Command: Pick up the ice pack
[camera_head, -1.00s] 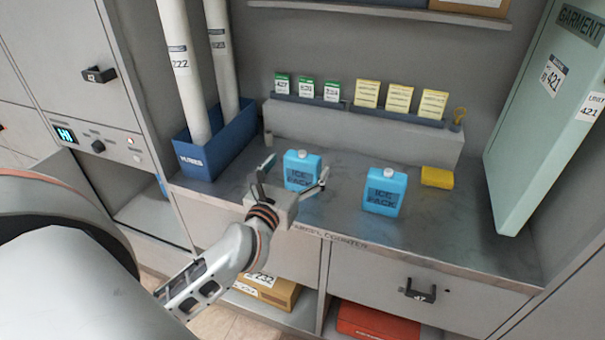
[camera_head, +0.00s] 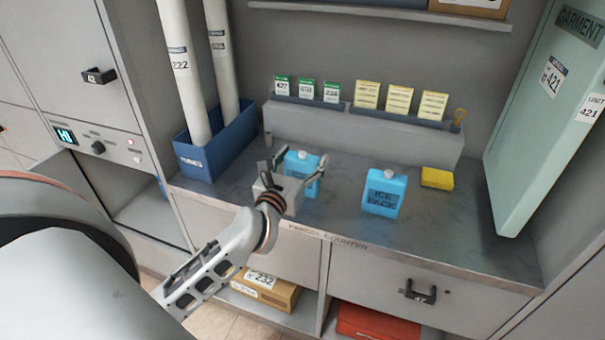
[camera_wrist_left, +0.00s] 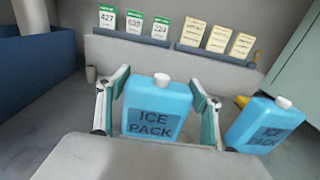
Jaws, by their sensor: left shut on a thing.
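Two blue ice packs with white caps stand on the counter (camera_head: 450,240). My left gripper (camera_head: 296,164) is shut on the left ice pack (camera_head: 304,160), with one finger on each side of it. In the left wrist view this left ice pack (camera_wrist_left: 156,108) stands upright between the fingers, its label facing me. My gripper hides part of it in the head view, and I cannot tell if its base is off the counter. The right ice pack (camera_head: 384,192) stands free to the right and also shows in the left wrist view (camera_wrist_left: 264,125). My right gripper is not in view.
A yellow block (camera_head: 437,178) lies behind the right ice pack. A blue bin (camera_head: 205,158) with white tubes stands at the left. A grey ledge (camera_head: 360,132) with green and yellow cards runs along the back. A green garment locker (camera_head: 535,130) stands at the right.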

